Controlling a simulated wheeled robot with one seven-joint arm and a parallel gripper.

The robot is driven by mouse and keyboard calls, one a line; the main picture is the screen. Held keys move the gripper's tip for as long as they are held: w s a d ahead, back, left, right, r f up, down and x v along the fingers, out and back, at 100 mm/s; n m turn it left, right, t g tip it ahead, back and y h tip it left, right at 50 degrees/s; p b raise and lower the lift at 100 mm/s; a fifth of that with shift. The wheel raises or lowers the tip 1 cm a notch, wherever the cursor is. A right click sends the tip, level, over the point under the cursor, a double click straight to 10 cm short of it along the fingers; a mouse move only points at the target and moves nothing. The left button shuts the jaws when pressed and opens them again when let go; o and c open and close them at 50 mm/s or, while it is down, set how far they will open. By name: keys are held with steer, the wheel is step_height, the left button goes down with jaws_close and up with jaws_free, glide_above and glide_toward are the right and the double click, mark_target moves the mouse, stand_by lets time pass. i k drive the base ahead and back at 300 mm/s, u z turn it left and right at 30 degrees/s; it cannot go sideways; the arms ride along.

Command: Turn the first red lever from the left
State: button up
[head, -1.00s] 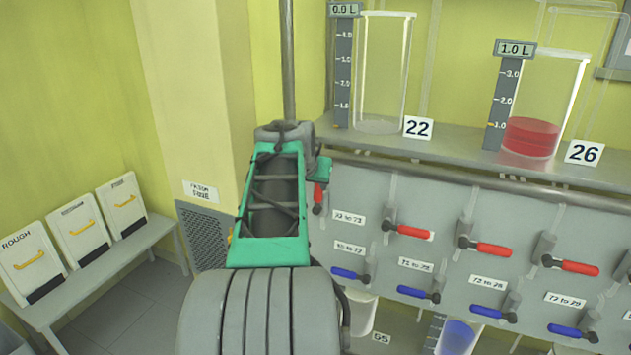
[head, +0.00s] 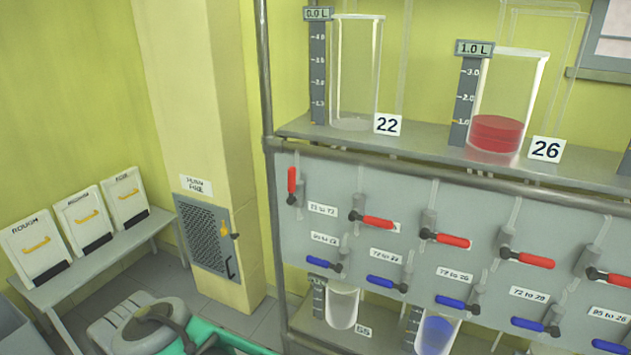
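The first red lever from the left (head: 292,181) stands upright on the grey panel (head: 330,180), near the panel's left edge. The red levers to its right, such as the second one (head: 376,222) and the third one (head: 445,239), lie nearly level, pointing right. A row of blue levers (head: 321,262) runs below them. Part of my arm, with green and grey links, shows at the bottom left, well below and left of the first red lever. My gripper is not in view.
Above the panel, a shelf holds empty glass vessel 22 (head: 356,75) and vessel 26 (head: 497,130) with red liquid. A metal post (head: 267,150) stands left of the panel. A bench (head: 100,262) with several white cases stands at the left. Floor shows between bench and panel.

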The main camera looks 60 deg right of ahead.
mark_target(291, 172)
steer(key=z, duration=1.9)
steer(key=i, duration=1)
steer(key=u, duration=1.35)
